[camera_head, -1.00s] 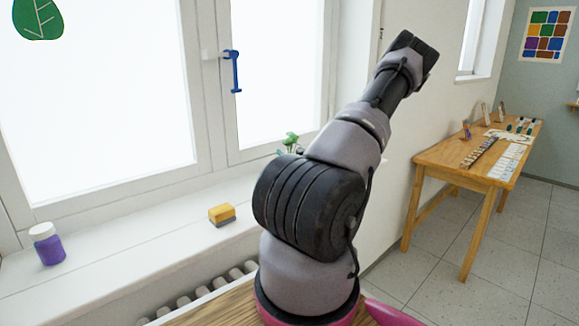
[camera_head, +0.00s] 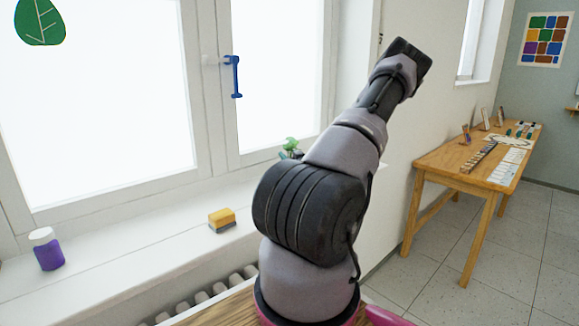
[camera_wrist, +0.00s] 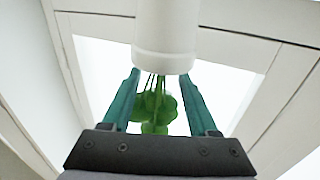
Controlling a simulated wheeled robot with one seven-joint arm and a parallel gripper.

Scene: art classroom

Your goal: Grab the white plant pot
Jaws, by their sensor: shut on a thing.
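The white plant pot (camera_wrist: 166,30) fills the top middle of the wrist view. Its green plant (camera_wrist: 154,106) hangs from its rim toward my wrist in that picture. My gripper (camera_wrist: 161,75) has its two teal fingers on either side of the pot's rim and is shut on it. In the head view, only the green leaves (camera_head: 291,146) show above the windowsill, just left of my arm. The pot and most of my gripper are hidden behind my arm there.
On the windowsill (camera_head: 130,235) stand a purple jar with a white lid (camera_head: 47,249) and a yellow-and-grey sponge (camera_head: 222,220). A window with a blue handle (camera_head: 233,76) rises behind. A wooden table (camera_head: 440,168) with art supplies stands at the right.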

